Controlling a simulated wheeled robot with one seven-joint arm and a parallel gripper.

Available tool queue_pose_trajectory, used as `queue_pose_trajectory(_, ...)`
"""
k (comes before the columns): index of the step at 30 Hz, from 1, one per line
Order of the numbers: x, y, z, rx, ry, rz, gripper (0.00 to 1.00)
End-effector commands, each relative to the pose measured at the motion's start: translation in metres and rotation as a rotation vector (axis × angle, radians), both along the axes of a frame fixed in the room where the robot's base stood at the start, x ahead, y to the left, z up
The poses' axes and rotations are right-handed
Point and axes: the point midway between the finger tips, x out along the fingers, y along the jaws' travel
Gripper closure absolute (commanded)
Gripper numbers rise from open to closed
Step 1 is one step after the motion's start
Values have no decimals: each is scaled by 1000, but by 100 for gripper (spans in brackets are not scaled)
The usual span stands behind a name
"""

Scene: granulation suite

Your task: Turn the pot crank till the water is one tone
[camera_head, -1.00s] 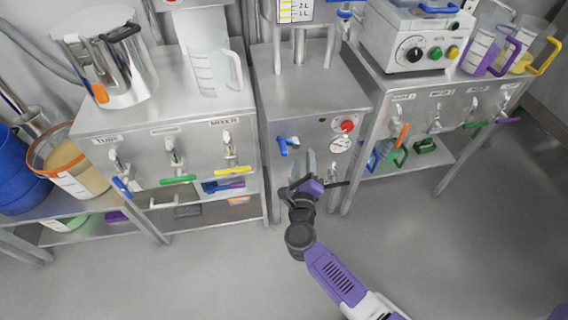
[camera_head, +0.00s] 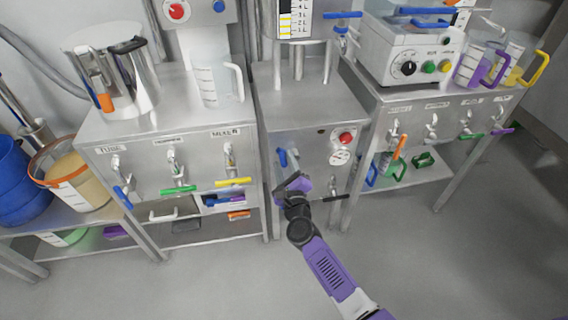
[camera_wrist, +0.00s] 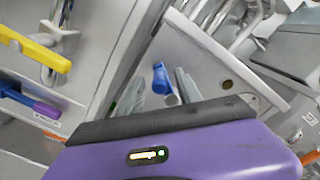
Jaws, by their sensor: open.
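A shiny steel pot (camera_head: 118,78) with a black handle on top and an orange clip on its side stands on the left cabinet. I cannot tell whether the black handle (camera_head: 130,45) is the crank. The water inside is hidden. My gripper (camera_head: 290,170) is open and empty, far below and right of the pot, in front of the middle cabinet. A blue lever (camera_head: 282,157) on that cabinet's front is just beyond my fingers. In the wrist view, the blue lever (camera_wrist: 162,78) shows beyond my gripper's purple body; contact cannot be told.
The left cabinet front carries taps with blue, green and yellow handles (camera_head: 233,181). A clear jug (camera_head: 220,84) stands near the pot. The middle cabinet has a red knob (camera_head: 346,137) and a gauge (camera_head: 340,157). The right bench holds a white machine (camera_head: 410,48). The floor in front is clear.

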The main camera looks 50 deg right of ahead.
Motion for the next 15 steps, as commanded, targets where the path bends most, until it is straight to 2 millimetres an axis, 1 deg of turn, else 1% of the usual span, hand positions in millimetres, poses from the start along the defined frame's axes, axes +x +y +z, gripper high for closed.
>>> queue_pose_trajectory(3,5,-4,0,0,0,0,58)
queue_pose_trajectory(11,6,-4,0,0,0,0,58)
queue_pose_trajectory(15,6,-4,0,0,0,0,86)
